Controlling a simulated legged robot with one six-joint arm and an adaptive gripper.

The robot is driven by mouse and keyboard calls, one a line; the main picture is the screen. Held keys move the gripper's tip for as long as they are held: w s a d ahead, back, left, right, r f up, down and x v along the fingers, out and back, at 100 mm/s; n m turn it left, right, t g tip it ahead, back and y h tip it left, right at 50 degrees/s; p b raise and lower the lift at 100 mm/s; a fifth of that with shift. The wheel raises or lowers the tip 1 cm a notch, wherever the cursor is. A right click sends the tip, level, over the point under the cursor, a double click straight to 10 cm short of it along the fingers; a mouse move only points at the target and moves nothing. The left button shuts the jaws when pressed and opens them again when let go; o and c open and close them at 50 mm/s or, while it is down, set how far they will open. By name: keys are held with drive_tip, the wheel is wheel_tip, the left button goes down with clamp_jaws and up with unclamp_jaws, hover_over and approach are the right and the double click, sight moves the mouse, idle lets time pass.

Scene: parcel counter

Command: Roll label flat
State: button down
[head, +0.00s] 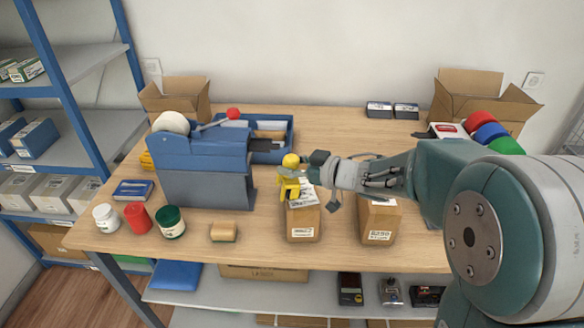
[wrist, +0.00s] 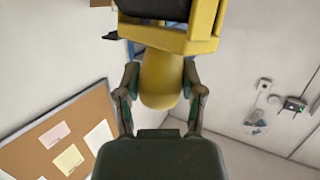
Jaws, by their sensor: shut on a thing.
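My gripper (head: 305,168) is shut on the yellow handle of a roller (head: 289,188). In the wrist view the gripper (wrist: 160,92) has one finger on each side of the rounded handle, and the yellow frame of the roller (wrist: 200,40) with a dark part fills the top. In the head view the roller is at the far end of a brown parcel (head: 303,224) near the middle of the counter. A pale label (head: 303,198) lies on this parcel's top, beside the roller. I cannot tell whether the roller touches it, or whether the label is flat.
A second brown parcel (head: 378,224) stands to the right. A blue machine with a red-knobbed lever (head: 205,170) stands left, with a blue tray (head: 286,128) behind. Jars (head: 170,222) and a tan block (head: 224,232) are front left. The counter (head: 340,122) is clear behind my arm.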

drive_tip(key=shift+f, duration=0.6)
idle(0.7)
drive_tip(key=shift+d, duration=0.15)
drive_tip(key=shift+w+d, duration=0.25)
drive_tip(key=shift+d, duration=0.45)
drive_tip(key=shift+w+d+f, duration=0.1)
drive_tip(key=shift+w+d, duration=0.1)
drive_tip(key=shift+d, duration=0.65)
drive_tip(key=shift+w+d, duration=0.25)
drive_tip(key=shift+d, duration=0.65)
drive_tip(key=shift+r, duration=0.2)
